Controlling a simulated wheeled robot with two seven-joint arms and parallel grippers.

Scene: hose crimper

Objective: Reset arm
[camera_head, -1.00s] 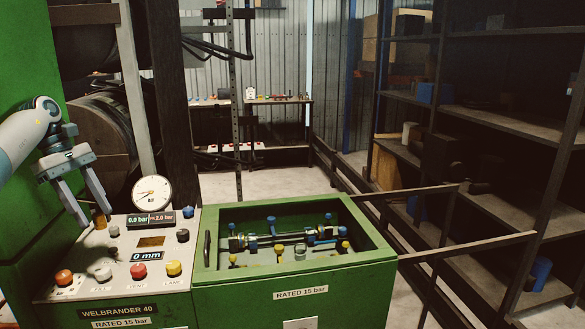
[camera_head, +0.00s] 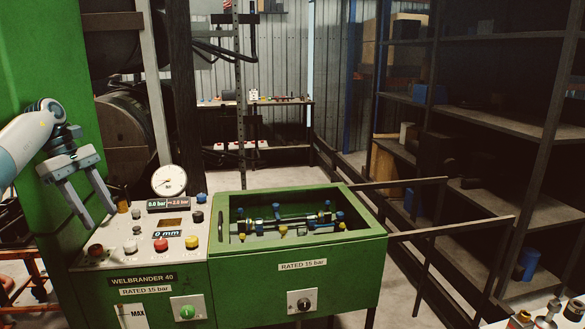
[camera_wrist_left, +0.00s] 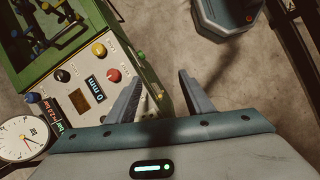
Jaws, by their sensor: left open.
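My left gripper (camera_head: 93,207) hangs at the left of the head view, above the left part of the machine's control panel. Its two fingers are spread apart with nothing between them. In the left wrist view its fingers (camera_wrist_left: 165,95) are also apart and empty, with grey floor between and beyond them. The green crimper (camera_head: 300,265) stands in the middle, its open bay holding a fitting assembly with blue and yellow parts. The control panel (camera_head: 140,247) carries red, yellow and black knobs, a round gauge (camera_head: 168,180) and a display reading 0 mm. My right gripper is not in view.
Dark metal shelving (camera_head: 500,115) fills the right side. Metal rails (camera_head: 450,225) run out from the machine's right. A workbench (camera_head: 280,103) with small items stands at the back. Floor is clear behind the machine. An orange frame (camera_head: 22,290) stands at lower left.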

